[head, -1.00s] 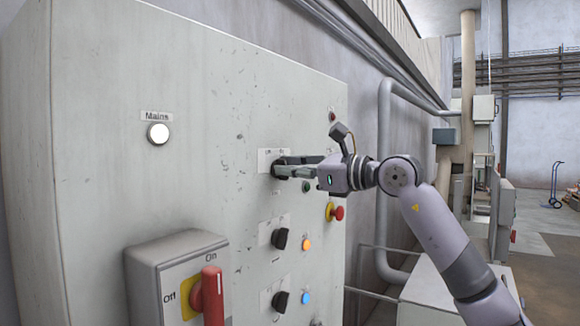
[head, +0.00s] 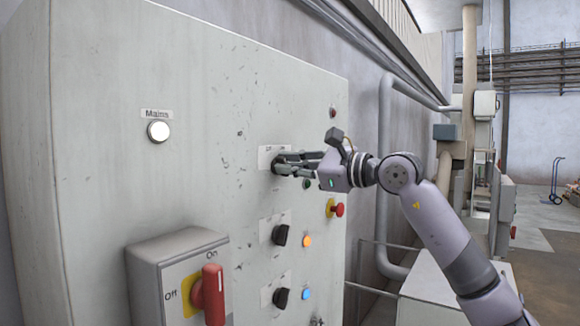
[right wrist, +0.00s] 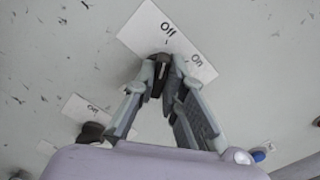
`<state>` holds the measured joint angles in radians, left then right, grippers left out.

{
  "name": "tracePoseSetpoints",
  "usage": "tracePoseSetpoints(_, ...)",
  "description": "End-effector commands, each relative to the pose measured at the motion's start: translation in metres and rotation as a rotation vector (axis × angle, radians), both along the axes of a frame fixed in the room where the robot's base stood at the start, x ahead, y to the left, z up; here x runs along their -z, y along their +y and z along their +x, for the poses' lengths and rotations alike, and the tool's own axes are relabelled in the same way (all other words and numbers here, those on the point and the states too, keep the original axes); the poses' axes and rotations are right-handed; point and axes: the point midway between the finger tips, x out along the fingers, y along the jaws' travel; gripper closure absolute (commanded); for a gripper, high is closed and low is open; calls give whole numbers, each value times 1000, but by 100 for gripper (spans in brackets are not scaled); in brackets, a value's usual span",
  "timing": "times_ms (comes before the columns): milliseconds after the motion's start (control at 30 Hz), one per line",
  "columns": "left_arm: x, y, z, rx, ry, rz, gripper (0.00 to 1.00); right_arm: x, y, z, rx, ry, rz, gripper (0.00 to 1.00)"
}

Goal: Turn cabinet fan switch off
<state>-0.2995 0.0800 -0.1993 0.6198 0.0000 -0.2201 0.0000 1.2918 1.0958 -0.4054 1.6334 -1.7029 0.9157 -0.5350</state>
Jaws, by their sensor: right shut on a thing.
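A black rotary switch (right wrist: 157,84) sits on a white plate (right wrist: 143,30) marked Off and On on the cabinet front. No name on the plate can be read. My right gripper (head: 280,163) is shut on this switch, one finger on each side of its handle. In the right wrist view, the fingertips (right wrist: 163,72) hide part of the knob. Its pale pointer line seems to lie towards the Off mark, but I cannot tell exactly. My left gripper is not in view.
Two more black rotary switches (head: 280,237) (head: 281,299) are below, with an orange lamp (head: 307,242) and a blue lamp (head: 306,294) beside them. A red emergency button (head: 338,210) is close below my wrist. A red-handled mains switch (head: 213,295) juts out at lower left.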

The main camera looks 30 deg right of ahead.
Motion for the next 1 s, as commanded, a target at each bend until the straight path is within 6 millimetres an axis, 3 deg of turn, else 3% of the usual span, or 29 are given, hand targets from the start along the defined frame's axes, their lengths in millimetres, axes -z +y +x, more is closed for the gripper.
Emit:
tracePoseSetpoints(33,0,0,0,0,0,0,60,-1,0,0,0,-2,-2,100)
tracePoseSetpoints(67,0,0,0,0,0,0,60,-1,0,0,0,-2,-2,87)
tracePoseSetpoints(333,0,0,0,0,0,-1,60,0,0,0,0,0,-1,69)
tracePoseSetpoints(667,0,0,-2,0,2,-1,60,0,-2,-2,1,0,0,69)
tracePoseSetpoints(1000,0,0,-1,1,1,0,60,2,-22,-50,5,3,-3,69)
